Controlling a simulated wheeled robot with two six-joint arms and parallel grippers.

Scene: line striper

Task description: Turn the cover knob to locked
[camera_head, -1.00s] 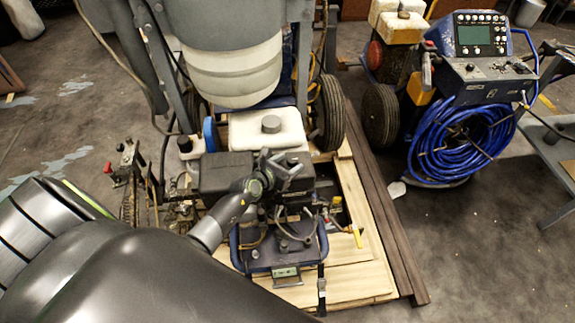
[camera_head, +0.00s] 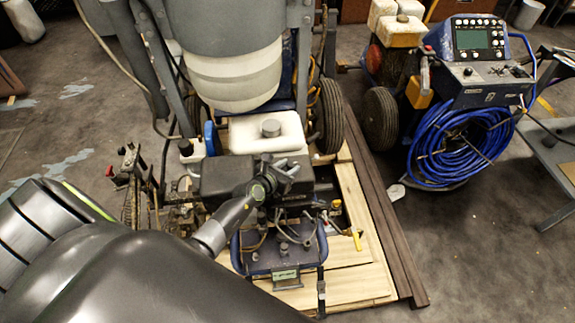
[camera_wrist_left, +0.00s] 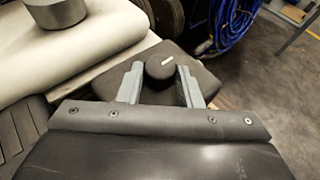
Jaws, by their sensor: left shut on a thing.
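The cover knob (camera_wrist_left: 160,66) is round and dark, with a short white mark on its top pointing to the upper right in the left wrist view. It stands on a dark cover (camera_wrist_left: 205,78). My left gripper (camera_wrist_left: 159,86) is shut on the knob, one grey finger on each side of it. In the head view my left gripper (camera_head: 287,169) is over the dark engine housing (camera_head: 222,177) at the machine's middle, and it hides the knob there. My right gripper is not in view.
A white tank (camera_head: 262,136) with a grey cap stands just behind the cover. A large hopper (camera_head: 228,75) rises further back. A yellow-handled lever (camera_head: 356,239) is to the right. A blue hose coil (camera_head: 455,150) hangs on another machine at right; grey floor lies between.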

